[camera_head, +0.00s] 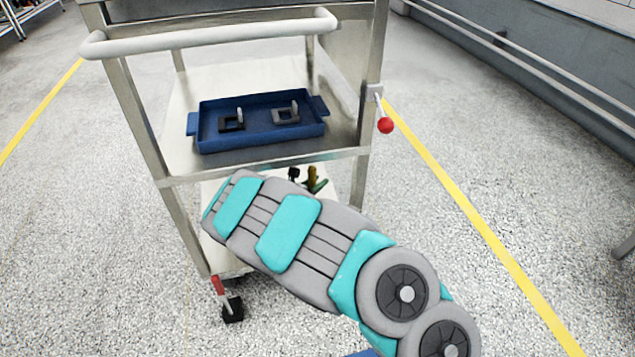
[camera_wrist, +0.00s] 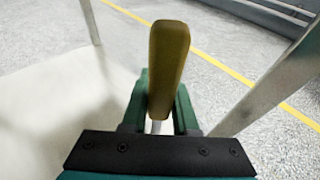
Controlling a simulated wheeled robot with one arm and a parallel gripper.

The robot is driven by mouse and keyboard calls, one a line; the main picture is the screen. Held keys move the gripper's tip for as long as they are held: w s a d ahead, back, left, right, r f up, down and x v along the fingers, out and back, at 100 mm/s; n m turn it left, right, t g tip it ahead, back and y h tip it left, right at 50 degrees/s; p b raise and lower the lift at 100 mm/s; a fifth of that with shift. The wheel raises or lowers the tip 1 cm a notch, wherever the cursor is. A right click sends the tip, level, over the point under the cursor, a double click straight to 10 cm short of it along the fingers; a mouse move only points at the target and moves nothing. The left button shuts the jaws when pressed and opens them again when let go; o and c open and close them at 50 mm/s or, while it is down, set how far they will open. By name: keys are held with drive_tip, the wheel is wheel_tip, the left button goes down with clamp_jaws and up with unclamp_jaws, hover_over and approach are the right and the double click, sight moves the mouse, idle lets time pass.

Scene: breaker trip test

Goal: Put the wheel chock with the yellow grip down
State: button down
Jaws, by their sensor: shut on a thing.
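My gripper (camera_wrist: 159,124) is shut on the yellow grip of the wheel chock (camera_wrist: 168,65). The grip is a dull mustard bar standing up between the green jaws, with a short pale metal stem below it. In the head view the yellow grip (camera_head: 312,176) shows as a small patch just past my arm, at the cart's lower shelf. My gripper (camera_head: 318,187) is mostly hidden there by my arm. The chock's body is hidden in both views, so I cannot tell whether it touches the shelf.
A metal cart (camera_head: 265,182) stands ahead. Its middle shelf holds a blue tray (camera_head: 265,142) with a black piece (camera_head: 231,124) and a grey piece (camera_head: 286,116), apart. The lower shelf (camera_head: 215,250) is pale and partly hidden. A red-knobbed lever (camera_head: 385,125) juts out right.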

drive_tip(key=c, duration=0.7)
unclamp_jaws()
drive_tip(key=shift+f, duration=0.1)
drive_tip(key=v, duration=1.2)
